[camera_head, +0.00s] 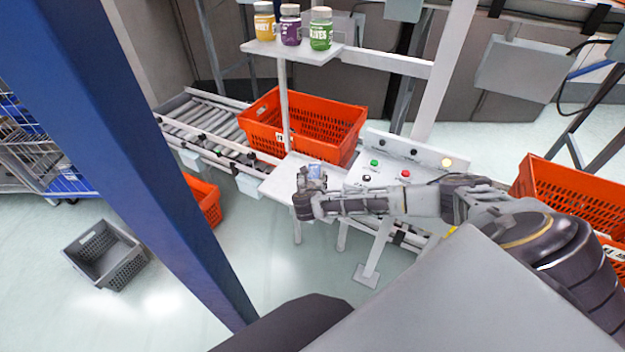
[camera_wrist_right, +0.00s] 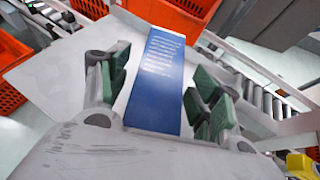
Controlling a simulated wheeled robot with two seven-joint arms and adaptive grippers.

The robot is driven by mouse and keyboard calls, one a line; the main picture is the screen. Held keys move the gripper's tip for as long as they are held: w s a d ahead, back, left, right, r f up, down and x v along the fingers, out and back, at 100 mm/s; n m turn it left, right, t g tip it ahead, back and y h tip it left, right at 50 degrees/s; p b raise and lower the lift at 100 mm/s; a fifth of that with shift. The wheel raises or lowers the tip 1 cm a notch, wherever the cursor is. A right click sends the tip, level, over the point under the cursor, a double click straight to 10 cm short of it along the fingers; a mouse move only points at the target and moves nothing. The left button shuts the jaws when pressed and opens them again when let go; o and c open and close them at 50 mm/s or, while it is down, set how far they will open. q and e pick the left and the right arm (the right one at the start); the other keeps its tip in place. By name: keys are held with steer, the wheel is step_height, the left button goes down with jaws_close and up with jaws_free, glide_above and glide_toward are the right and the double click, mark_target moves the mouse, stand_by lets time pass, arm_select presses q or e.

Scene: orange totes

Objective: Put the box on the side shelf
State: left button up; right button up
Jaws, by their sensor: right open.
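The box (camera_wrist_right: 160,75) is blue with white printed text. In the wrist view it lies between the green-padded fingers of my right gripper (camera_wrist_right: 158,92), which is open, with a gap visible on the left side. In the head view the box (camera_head: 315,172) is a small pale blue shape at the gripper (camera_head: 306,186), mostly hidden by the fingers. Beneath is a pale flat plate (camera_head: 277,184), beside the button panel; it also shows in the wrist view (camera_wrist_right: 60,75). I cannot tell if the box touches it. A raised shelf (camera_head: 290,52) holds several jars. My left gripper is not in view.
An orange tote (camera_head: 335,127) sits on the roller conveyor (camera_head: 205,125) behind the plate. The button panel (camera_head: 400,150) stands close to my right arm. Another orange tote (camera_head: 575,195) is at the right. A grey crate (camera_head: 105,255) sits on the floor, and a blue post crosses the left.

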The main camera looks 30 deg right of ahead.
steer(key=v, duration=1.2)
steer(key=shift+a+f, duration=0.1)
stand_by(0.8)
steer(key=w+a+f+m+y, duration=0.2)
steer(key=a+f+m+y, duration=0.25)
steer(key=a, duration=0.45)
steer(key=w+a+f+m+y, duration=0.1)
steer(key=a+f+m+y, duration=0.35)
steer(key=a, duration=0.45)
steer(key=s+d+f+m+g, duration=0.25)
steer(key=s+d+f, duration=0.2)
steer(key=f, duration=0.65)
steer(key=s+d+f+m+g+h, duration=0.1)
steer(key=s+d+f+m, duration=0.25)
steer(key=s+f, duration=0.45)
steer(key=s+d+f+m+g, duration=0.1)
steer(key=s+d+f+m, duration=0.25)
steer(key=f, duration=0.95)
steer(key=s+f+m+g, duration=0.1)
steer(key=s+f, duration=0.4)
steer(key=s, duration=0.6)
steer(key=s+f+m+g, duration=0.2)
steer(key=s+f+m, duration=0.2)
steer(key=s, duration=0.7)
steer(key=s+d+f+m+g, duration=0.1)
steer(key=s+f, duration=0.4)
steer(key=s, duration=0.5)
steer(key=shift+s+f+m, duration=0.35)
steer(key=shift+s+m, duration=0.05)
steer(key=shift+m, duration=0.25)
